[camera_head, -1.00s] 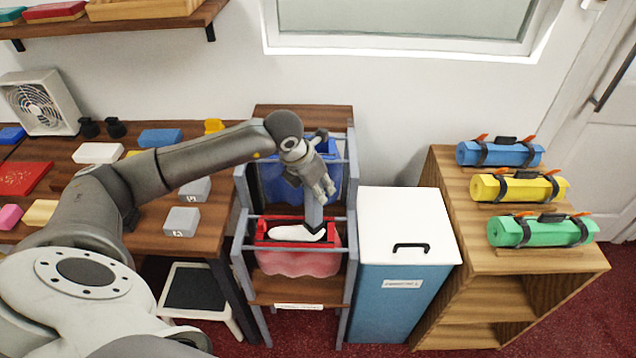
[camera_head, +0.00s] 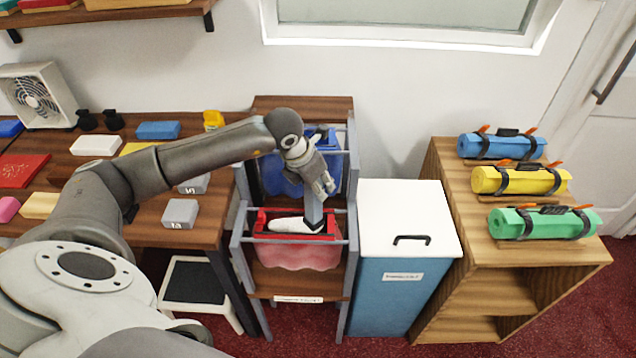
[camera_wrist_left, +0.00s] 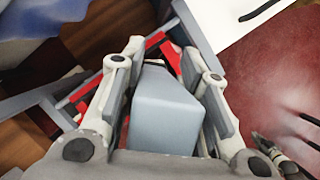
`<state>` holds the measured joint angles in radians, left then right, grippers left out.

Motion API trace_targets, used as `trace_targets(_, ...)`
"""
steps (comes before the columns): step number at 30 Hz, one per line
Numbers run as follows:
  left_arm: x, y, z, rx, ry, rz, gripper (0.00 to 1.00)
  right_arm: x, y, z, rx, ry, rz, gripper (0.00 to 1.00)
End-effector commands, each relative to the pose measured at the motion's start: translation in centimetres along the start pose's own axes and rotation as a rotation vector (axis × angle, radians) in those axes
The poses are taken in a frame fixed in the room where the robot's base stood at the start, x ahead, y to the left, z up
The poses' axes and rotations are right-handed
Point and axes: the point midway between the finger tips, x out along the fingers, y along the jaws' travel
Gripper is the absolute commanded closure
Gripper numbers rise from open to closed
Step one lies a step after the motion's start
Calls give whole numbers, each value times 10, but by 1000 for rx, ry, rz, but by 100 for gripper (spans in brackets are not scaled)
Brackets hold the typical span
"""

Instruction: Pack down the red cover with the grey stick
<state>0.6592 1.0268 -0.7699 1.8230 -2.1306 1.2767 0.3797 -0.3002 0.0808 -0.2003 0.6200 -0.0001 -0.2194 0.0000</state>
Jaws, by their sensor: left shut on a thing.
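The red cover (camera_head: 297,256) hangs in the front bay of the grey rack, with a bright red rim (camera_head: 262,222) and a pinkish bulging underside. A white patch shows inside its opening. My left gripper (camera_head: 326,187) is shut on the grey stick (camera_head: 314,214), above the back right of the opening. The stick points down, and its lower end reaches the opening; its contact there is hidden. In the left wrist view the grey stick (camera_wrist_left: 166,108) sits between both fingers, with the red rim (camera_wrist_left: 158,44) behind it.
A blue cover (camera_head: 275,178) hangs in the rear bay. A blue bin with a white lid (camera_head: 405,212) stands close to the right of the rack. A wooden table with several blocks (camera_head: 181,212) is to the left. A shelf with rolled mats (camera_head: 541,222) is far right.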

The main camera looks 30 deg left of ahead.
Motion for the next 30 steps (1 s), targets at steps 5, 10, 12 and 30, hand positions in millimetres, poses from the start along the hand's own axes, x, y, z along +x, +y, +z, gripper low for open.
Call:
trace_targets(5,10,0,-4,0,-1,0,89,10,1,1,0,0,2,100)
trace_targets(10,17,0,-7,0,-1,0,89,17,1,1,0,0,2,100)
trace_targets(12,20,0,-8,0,-1,0,89,20,1,1,0,0,2,100)
trace_targets(30,45,0,-18,0,-1,0,89,44,0,4,1,0,1,100)
